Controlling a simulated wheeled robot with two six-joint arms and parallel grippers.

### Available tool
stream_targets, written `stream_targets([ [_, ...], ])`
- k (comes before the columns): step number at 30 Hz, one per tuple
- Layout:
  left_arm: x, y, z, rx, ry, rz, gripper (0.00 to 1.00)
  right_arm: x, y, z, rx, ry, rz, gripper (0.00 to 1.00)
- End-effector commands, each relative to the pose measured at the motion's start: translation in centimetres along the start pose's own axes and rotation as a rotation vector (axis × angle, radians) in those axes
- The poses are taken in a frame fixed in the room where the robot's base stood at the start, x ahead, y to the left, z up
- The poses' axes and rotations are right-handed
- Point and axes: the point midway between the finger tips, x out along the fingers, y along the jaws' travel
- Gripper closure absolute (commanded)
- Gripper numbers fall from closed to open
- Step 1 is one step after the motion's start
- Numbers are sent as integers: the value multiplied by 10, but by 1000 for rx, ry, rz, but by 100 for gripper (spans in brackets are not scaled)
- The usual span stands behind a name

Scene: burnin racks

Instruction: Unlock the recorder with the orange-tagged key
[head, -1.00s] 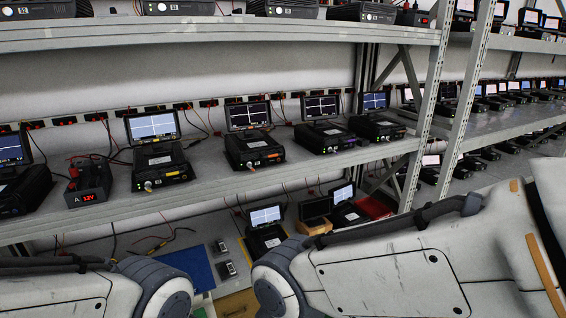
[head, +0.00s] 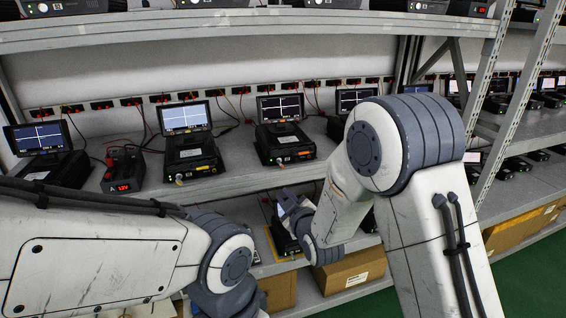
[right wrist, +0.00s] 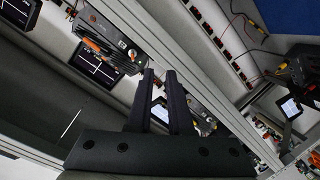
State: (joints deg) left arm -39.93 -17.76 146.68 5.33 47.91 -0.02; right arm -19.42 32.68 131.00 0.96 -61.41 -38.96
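I cannot make out an orange-tagged key in any view. Several black recorders with small screens stand on the middle shelf in the head view: one with a yellow label (head: 196,159), one with an orange label (head: 287,147). I cannot tell which is the task's recorder. My right arm bends down in front of the shelves, its wrist near the lower shelf. In the right wrist view my right gripper (right wrist: 159,73) has two dark fingers a little apart, with nothing visible held. A unit with orange marks (right wrist: 108,38) lies beyond them. My left gripper is out of view.
A black box with a red 12V display (head: 124,171) stands left of the yellow-labelled recorder. Cardboard boxes (head: 350,272) stand low under the shelves. A metal rack upright (head: 510,110) rises at the right. Red and black leads hang along the back wall.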

Motion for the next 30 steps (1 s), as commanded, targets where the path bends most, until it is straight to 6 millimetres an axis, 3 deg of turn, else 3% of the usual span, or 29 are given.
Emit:
stream_targets([
  [3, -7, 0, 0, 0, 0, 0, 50, 7, 20, 4, -62, 72, 100, 81],
  [11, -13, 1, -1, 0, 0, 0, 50, 16, 36, 2, -108, 130, 178, 81],
  [24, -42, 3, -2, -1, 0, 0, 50, 86, 48, -9, -106, 131, 177, 81],
  [30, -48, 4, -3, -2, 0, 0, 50, 106, 50, -10, -105, 130, 176, 81],
])
